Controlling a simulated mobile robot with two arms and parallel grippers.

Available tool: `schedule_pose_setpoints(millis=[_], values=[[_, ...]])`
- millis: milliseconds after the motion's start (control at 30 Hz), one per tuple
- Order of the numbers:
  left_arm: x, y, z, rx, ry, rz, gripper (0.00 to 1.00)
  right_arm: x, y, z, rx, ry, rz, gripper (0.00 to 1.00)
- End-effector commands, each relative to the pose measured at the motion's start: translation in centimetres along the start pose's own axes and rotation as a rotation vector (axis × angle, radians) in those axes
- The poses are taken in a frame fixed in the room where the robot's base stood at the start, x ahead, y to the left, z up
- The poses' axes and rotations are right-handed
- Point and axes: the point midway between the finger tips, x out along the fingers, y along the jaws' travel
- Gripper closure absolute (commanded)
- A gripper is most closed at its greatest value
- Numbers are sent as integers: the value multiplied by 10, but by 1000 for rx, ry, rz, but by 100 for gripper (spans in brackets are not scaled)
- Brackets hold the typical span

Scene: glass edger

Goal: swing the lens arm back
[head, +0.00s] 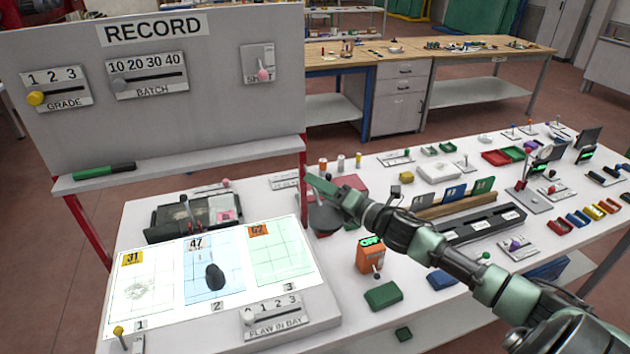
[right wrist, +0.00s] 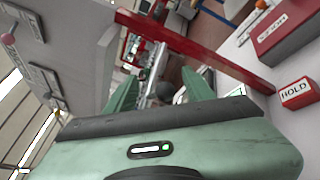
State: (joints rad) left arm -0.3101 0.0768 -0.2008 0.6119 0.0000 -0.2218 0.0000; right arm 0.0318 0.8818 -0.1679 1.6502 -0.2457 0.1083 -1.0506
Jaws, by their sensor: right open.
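My right gripper (head: 318,190) is open in front of the red post at the record board's right edge. Its two green fingers also show in the right wrist view (right wrist: 165,85). A silvery bar (right wrist: 157,68) and a dark rounded part (right wrist: 180,95) appear between or beyond the fingers; I cannot tell whether they touch. In the head view a grey rounded part (head: 325,218) shows just below the gripper, partly hidden. A black open tray-like unit (head: 160,230) with a dark upright lever (head: 187,206) stands left of it. I cannot tell for certain which part is the lens arm. My left gripper is not in view.
A lit panel (head: 180,316) with three numbered cards and a dark oval piece (head: 214,277) lies in front. The record board (head: 200,110) stands behind on red posts (head: 303,150).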

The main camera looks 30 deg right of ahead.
Motion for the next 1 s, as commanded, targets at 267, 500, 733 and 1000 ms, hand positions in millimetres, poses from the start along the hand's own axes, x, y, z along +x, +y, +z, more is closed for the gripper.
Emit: schedule_pose_setpoints(millis=[267, 500, 733, 1000], values=[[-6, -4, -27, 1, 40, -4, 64, 17, 1, 0, 1, 0, 0, 47], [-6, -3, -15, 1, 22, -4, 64, 17, 0, -1, 1, 1, 0, 47], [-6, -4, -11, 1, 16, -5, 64, 17, 0, -1, 0, 1, -2, 100], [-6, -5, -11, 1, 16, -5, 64, 16, -2, -1, -2, 2, -4, 100]])
